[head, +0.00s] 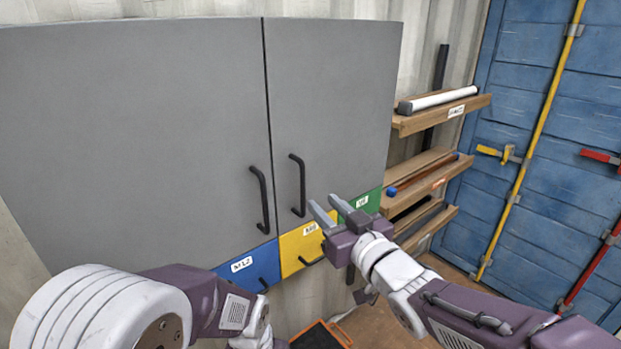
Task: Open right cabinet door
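A grey cabinet with two closed doors fills the left and middle of the head view. The right cabinet door (340,95) has a black vertical handle (299,185) near its left edge. The left cabinet door (130,130) has a similar handle (262,200) beside the centre seam. My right gripper (328,207) is just right of and slightly below the right door's handle, apart from it in the picture. Its two fingers are spread with nothing between them. My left arm comes in at the lower left, and its gripper is out of sight.
Blue (252,268), yellow (300,248) and green (371,200) labelled drawers sit under the doors. Wooden shelves (436,120) with rods hang to the right. A blue container door (550,110) with yellow and red bars stands at the far right. An orange-edged dark box (342,336) is on the floor.

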